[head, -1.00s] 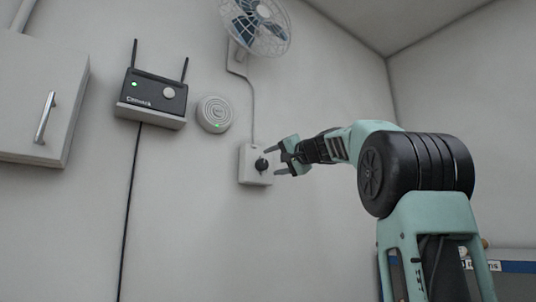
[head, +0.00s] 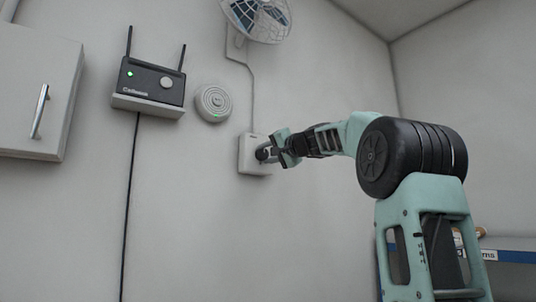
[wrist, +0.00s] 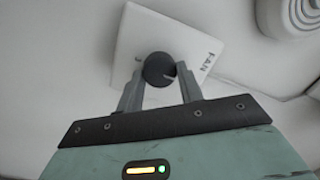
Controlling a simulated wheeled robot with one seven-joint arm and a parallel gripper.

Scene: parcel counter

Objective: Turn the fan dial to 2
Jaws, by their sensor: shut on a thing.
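The fan dial (head: 262,155) is a round black knob on a white wall plate (head: 247,163) below the fan. In the wrist view the dial (wrist: 158,68) has a light pointer mark at its lower right side, and the plate (wrist: 140,35) carries the word FAN. No numbers can be read. My gripper (head: 270,153) is at the plate, and its fingers (wrist: 159,92) are shut on the dial, one on each side. The fingers hide part of the dial's sides.
The wall fan (head: 258,18) hangs above, with its cord running down to the plate. A round white device (head: 213,103), a black router (head: 151,83) on a shelf and a white cabinet (head: 35,95) are on the wall to the left. The wall below the plate is clear.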

